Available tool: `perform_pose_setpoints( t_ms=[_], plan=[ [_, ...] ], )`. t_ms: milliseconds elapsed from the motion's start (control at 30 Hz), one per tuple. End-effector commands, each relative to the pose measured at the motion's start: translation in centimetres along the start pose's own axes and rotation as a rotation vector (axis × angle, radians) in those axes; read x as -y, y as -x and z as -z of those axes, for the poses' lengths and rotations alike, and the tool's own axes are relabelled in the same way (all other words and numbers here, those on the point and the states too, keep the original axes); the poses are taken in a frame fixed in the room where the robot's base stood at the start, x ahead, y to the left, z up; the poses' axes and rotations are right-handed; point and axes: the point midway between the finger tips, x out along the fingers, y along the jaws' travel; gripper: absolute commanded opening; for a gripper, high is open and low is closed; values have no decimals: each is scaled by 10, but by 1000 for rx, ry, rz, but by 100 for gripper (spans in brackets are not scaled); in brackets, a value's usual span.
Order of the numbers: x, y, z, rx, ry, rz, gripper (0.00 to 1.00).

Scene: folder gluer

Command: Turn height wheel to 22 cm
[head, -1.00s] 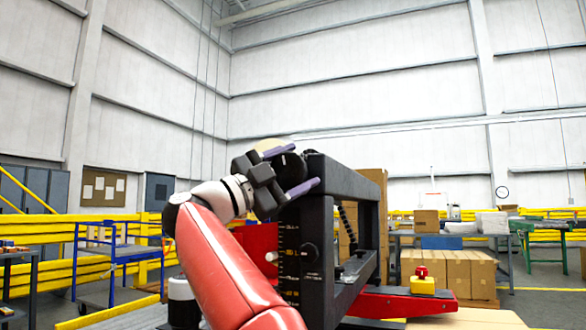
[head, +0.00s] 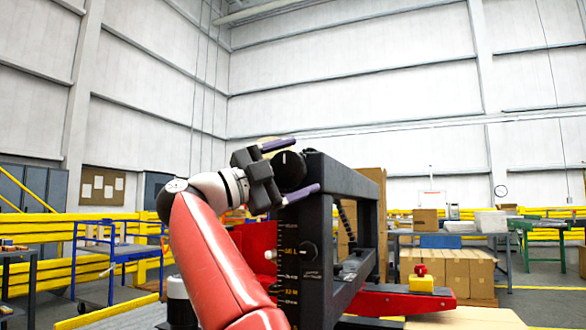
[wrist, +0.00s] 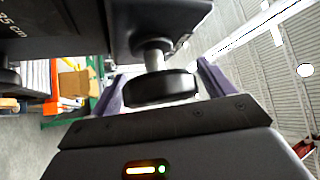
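The height wheel (head: 291,172) is a black round knob with a pale mark, at the top of the black machine post in the head view. In the wrist view the wheel (wrist: 160,89) sits on a short metal shaft. My gripper (head: 305,166) has its two purple fingers spread, one above and one below the wheel in the head view. In the wrist view the fingers of my gripper (wrist: 160,90) lie on either side of the wheel; contact cannot be told. A scale (head: 289,268) with small marks runs down the post; its reading is too small to tell.
The black machine frame (head: 345,180) extends right of the wheel. A yellow box with a red button (head: 421,280) sits on a red arm.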

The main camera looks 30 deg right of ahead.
Motion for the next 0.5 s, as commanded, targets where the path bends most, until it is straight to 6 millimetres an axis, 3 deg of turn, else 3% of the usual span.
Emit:
perform_pose_setpoints(
  t_ms=[333, 500],
  plan=[
    [0, 3, 0, 1, 1, 1, 86],
    [0, 26, -1, 3, 1, 3, 86]
  ],
)
